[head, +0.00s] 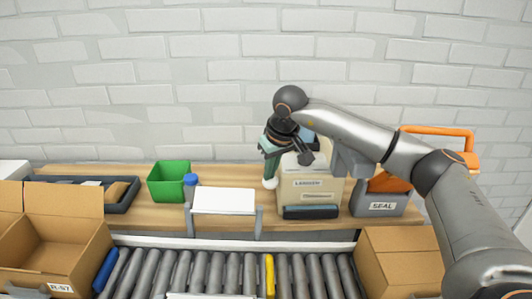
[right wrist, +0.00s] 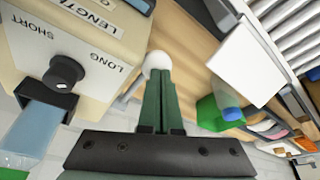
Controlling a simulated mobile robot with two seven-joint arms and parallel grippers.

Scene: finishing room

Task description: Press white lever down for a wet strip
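The beige dispenser (head: 322,186) stands on the wooden bench, with a dark slot piece (head: 310,212) low on its front. In the right wrist view, its side (right wrist: 88,42) shows a black knob and the words SHORT, LENGTH and LONG. The white lever ends in a round white knob (head: 269,184) at the dispenser's left side; the knob also shows in the right wrist view (right wrist: 158,60). My right gripper (head: 269,175) points down, its green fingers together, tips right at the knob (right wrist: 158,74). I cannot tell whether they touch it. No strip is visible. My left gripper is out of view.
A white panel on posts (head: 224,200) stands left of the dispenser, near a blue-capped bottle (head: 190,180) and green bin (head: 168,182). A grey SEAL box (head: 378,205) is on the right.

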